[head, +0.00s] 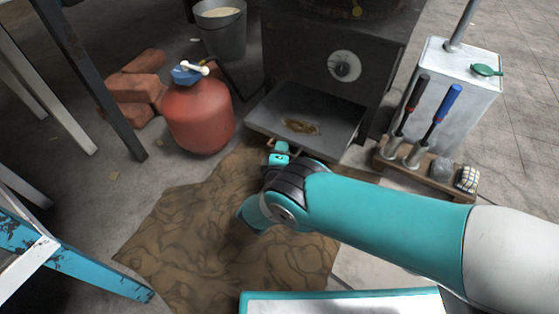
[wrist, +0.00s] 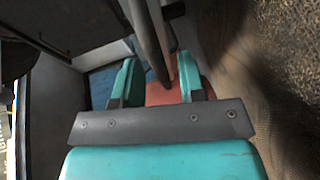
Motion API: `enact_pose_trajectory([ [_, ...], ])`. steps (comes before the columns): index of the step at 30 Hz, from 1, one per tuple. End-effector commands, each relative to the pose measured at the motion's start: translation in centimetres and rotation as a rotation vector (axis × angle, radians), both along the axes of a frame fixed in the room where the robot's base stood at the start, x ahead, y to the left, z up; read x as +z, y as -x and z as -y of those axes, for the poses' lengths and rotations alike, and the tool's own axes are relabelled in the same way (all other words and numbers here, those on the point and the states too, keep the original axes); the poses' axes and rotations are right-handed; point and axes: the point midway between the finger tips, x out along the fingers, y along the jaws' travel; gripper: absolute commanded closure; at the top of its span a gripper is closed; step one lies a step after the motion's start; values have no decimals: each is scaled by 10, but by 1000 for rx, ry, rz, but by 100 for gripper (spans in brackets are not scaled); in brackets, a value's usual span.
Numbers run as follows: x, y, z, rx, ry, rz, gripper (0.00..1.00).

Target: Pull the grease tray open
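The grease tray (head: 345,128) is a grey metal drawer, slid out from the bottom of the dark stove in the head view. A brown patch of grease lies on its floor. My gripper (head: 280,150) is low at the tray's front edge, beside its small brownish handle (head: 302,146). In the wrist view the two teal fingers (wrist: 158,85) stand apart, and a dark bar (wrist: 150,40) runs down between them. I cannot tell whether the bar touches a finger. My gripper's wrist hides part of the tray's front.
The dark stove (head: 325,50) stands behind the tray. A red gas bottle (head: 200,115) is at left, near bricks (head: 135,85) and a bucket (head: 222,35). A tool rack (head: 425,172) and white canister (head: 450,90) stand at right. A brown cloth (head: 200,235) covers the floor in front.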

Motion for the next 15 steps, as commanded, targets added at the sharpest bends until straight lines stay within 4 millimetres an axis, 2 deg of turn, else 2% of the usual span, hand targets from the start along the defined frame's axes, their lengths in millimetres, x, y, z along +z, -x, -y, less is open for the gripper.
enact_pose_trajectory([
  [5,10,24,-4,4,4,-2,63],
  [15,27,109,-14,5,5,-2,63],
])
